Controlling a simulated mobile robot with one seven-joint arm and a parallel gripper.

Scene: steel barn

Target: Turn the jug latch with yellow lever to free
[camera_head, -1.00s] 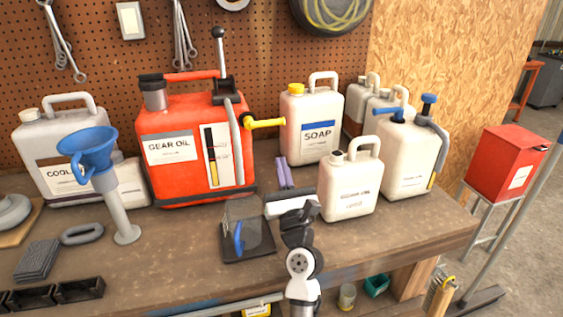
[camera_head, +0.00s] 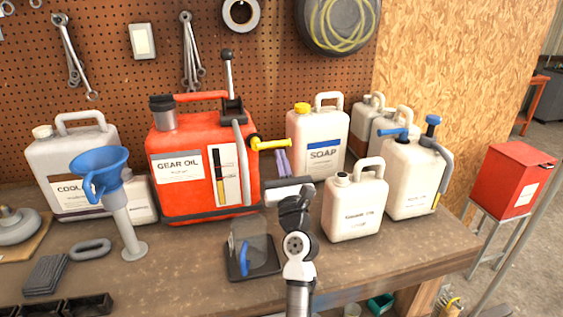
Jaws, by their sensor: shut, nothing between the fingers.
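The red gear oil jug (camera_head: 190,205) stands upright on the bench, left of centre in the head view. Its yellow lever (camera_head: 270,144) sticks out to the right from a dark pivot on the jug's right side, about level. My gripper (camera_head: 283,157), with a pale body and purple fingers, is in front of the bench's middle. The fingers are shut and empty. Their tips show just below the outer end of the lever; I cannot tell whether they touch it.
The white soap jug (camera_head: 322,135) stands close right of the lever. A smaller white jug (camera_head: 355,208) is right of my gripper. A blue funnel (camera_head: 103,172) is at left, and a dark tray with a clear guard (camera_head: 255,272) sits below the gripper.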

